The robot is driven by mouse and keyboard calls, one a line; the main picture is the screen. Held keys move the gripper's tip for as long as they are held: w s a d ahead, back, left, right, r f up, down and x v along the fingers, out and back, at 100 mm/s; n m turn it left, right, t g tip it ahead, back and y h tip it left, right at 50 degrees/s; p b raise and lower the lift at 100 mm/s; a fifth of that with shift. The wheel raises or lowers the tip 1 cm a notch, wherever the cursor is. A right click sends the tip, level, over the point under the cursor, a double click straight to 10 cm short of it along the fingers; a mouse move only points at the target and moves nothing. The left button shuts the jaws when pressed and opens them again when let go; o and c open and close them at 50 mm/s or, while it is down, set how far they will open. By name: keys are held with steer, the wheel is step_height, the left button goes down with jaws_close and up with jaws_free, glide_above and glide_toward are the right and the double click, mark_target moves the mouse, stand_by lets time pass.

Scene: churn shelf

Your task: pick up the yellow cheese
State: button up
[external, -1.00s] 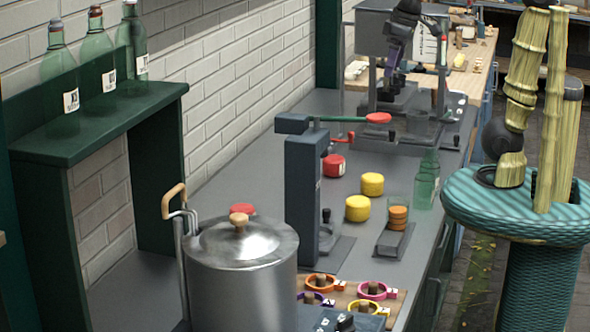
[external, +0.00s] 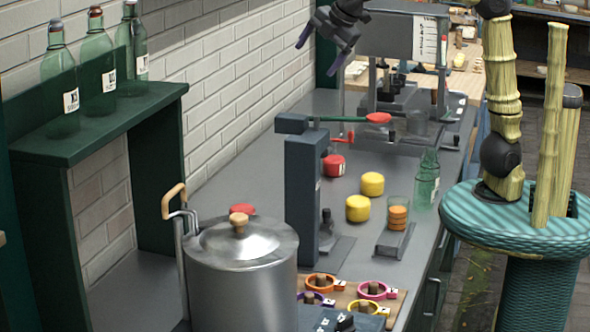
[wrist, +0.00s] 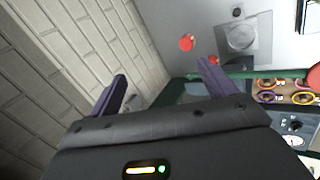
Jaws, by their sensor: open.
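Two yellow cheeses stand on the grey counter in the external view, one farther back (external: 372,184) and one nearer (external: 358,208). They are plain round cylinders, close together but apart. My gripper (external: 320,52) is high above the back of the counter, close to the brick wall, with its dark purple fingers spread and empty. In the wrist view my gripper (wrist: 162,72) is also open, with nothing between the fingers. I see no yellow cheese in the wrist view.
A red cheese (external: 334,166) sits left of the yellow ones, beside a dark press (external: 304,195) with a green arm. Orange discs (external: 398,217) in a glass and a green bottle (external: 427,180) stand to the right. A steel pot (external: 245,285) is in front.

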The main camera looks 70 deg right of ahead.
steer(key=w+a+n+t+b, duration=0.2)
steer(key=w+a+n, duration=0.3)
steer(key=a+n, duration=0.4)
steer(key=s+a+r+n+t+y+b, duration=0.1)
steer(key=s+a+n+t+y, duration=0.15)
steer(key=a+n, duration=0.7)
steer(key=s+a+n+t+y+b, duration=0.1)
steer(key=a+n+t+b, duration=0.3)
steer(key=a, duration=1.1)
steer(key=shift+n+g, duration=0.25)
steer(key=shift+g, duration=0.5)
step_height(320, 180, down, 39)
steer(key=p, duration=0.2)
steer(key=shift+w+f+p, duration=0.1)
steer(key=shift+p, duration=0.2)
steer(key=shift+w, duration=0.1)
steer(key=shift+x, duration=1.15)
steer(key=shift+w, duration=0.1)
steer(key=p+x, duration=0.1)
steer(key=x, duration=0.4)
steer(key=shift+f, duration=0.1)
